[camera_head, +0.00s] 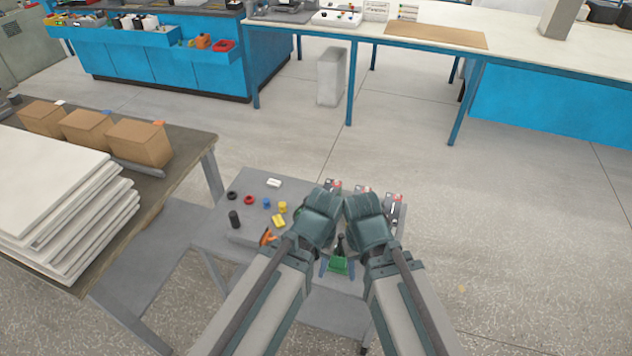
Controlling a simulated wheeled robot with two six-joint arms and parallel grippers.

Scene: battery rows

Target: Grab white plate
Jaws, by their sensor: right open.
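A stack of several flat white plates (60,200) lies on a brown-topped table at the left, its edges slightly uneven. My left gripper (322,212) and right gripper (366,214) are side by side over a small grey cart, well to the right of the stack and apart from it. The right gripper is open with no plate in it. The left gripper's fingers are hidden behind its own body, so its jaws cannot be made out.
Cardboard boxes (139,143) stand behind the stack on the table (187,149). The grey cart (247,220) holds small parts, including a black cylinder (235,219) and a yellow block (278,221). A blue workbench (165,59) stands further back. Open floor lies between.

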